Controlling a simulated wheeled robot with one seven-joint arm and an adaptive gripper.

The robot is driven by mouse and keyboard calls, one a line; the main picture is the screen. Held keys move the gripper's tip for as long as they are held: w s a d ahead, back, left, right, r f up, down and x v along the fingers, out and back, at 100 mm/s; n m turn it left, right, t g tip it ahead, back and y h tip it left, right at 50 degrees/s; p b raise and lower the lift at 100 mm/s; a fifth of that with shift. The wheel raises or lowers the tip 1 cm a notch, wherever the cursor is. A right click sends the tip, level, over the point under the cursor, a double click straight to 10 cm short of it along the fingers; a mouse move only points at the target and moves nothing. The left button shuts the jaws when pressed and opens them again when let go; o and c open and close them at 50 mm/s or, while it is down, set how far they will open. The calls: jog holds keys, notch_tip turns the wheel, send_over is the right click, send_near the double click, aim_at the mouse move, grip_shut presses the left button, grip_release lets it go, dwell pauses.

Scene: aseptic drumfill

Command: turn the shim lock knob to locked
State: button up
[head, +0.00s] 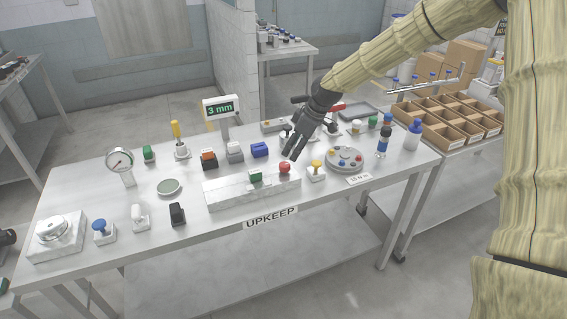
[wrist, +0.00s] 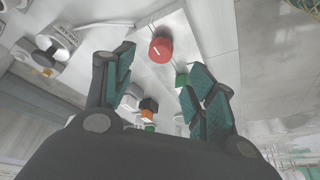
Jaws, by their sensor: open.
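A red round knob (head: 285,168) sits at the right end of a long white block (head: 232,190) near the front of the table; it looks like the shim lock knob. My gripper (head: 293,152) is above and just behind the knob in the head view. In the wrist view my gripper (wrist: 160,68) has its two fingers spread and empty, with the knob just beyond the fingertips, between them. I see no contact.
A green block (head: 256,176) stands on the white block, left of the knob. A yellow-topped piece (head: 317,169) and a round grey disc with coloured knobs (head: 345,158) are to the right. A display (head: 221,108) reads "3 mm".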

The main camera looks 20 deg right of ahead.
aim_at(285, 164)
jog(key=shift+p+x, duration=0.9)
jog(key=shift+x, duration=3.3)
jog(key=shift+c, duration=0.5)
jog(key=c, duration=0.9)
